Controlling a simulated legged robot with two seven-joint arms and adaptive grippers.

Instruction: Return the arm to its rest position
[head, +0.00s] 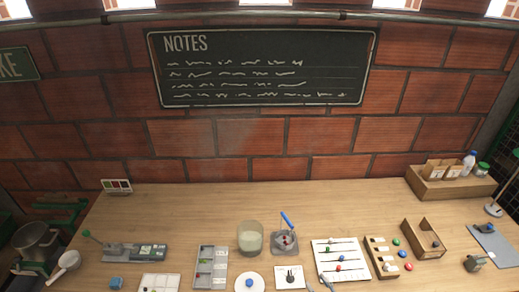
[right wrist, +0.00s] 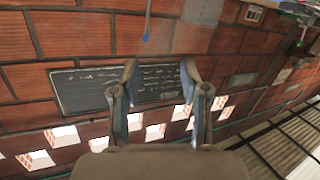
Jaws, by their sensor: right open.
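My right gripper (right wrist: 159,72) is open and empty in the right wrist view. Its two grey-blue fingers stand apart, with only the brick wall and the chalkboard behind them. In the head view at most a small bit of it shows at the bottom edge, too little to make out. My left gripper is in neither view. The wooden table (head: 190,203) spreads across the lower head view, with its objects standing on it.
The chalkboard (head: 262,68) hangs on the brick wall. A glass jar (head: 250,238), a blue-handled tool (head: 288,219), a bead board (head: 340,258) and a wooden tray (head: 424,240) stand along the front. A wooden crate (head: 452,188) stands back right. The table's back middle is clear.

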